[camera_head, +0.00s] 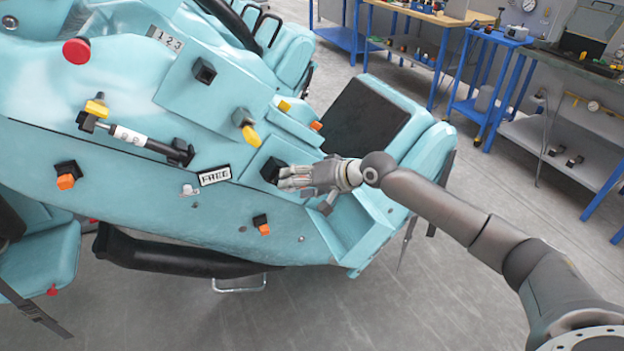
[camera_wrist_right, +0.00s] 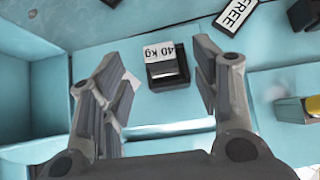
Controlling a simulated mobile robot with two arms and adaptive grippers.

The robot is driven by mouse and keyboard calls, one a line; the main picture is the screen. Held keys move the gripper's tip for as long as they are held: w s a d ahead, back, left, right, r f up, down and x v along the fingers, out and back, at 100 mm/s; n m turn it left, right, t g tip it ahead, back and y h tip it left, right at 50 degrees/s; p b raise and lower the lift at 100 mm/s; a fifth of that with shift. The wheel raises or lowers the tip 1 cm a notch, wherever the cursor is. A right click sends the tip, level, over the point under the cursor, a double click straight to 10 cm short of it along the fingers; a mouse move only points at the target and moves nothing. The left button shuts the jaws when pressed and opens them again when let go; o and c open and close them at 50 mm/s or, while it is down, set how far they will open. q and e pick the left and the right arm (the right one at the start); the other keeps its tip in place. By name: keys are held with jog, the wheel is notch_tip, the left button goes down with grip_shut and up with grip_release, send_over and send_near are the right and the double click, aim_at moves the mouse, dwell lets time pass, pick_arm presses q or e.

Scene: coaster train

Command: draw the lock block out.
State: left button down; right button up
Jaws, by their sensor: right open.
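A black block (camera_wrist_right: 165,74) with a pale top face sits in the teal car body, right beside a white "40 kg" label (camera_wrist_right: 170,50). In the head view this black block (camera_head: 271,170) lies just left of my right gripper (camera_head: 292,180). My right gripper's fingers are open and spread on either side of the block in the wrist view, with a gap to each side, not holding it. No label marks it as the lock block. My left gripper is not in view.
A "FREE" plate (camera_head: 214,176) and a yellow-capped knob (camera_head: 245,122) are near the block. A black-and-silver lever (camera_head: 135,137) and a red button (camera_head: 76,51) are further left. A teal seat (camera_head: 413,157) is behind my right arm. Workbenches stand at the back right.

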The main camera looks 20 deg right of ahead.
jog(key=shift+x, duration=2.3)
jog(key=shift+c, duration=0.5)
jog(key=c, duration=1.1)
jog(key=shift+s+d+p, duration=0.15)
jog(key=shift+s+p, duration=3.05)
jog(key=shift+p, duration=0.05)
jog(key=shift+r, duration=0.1)
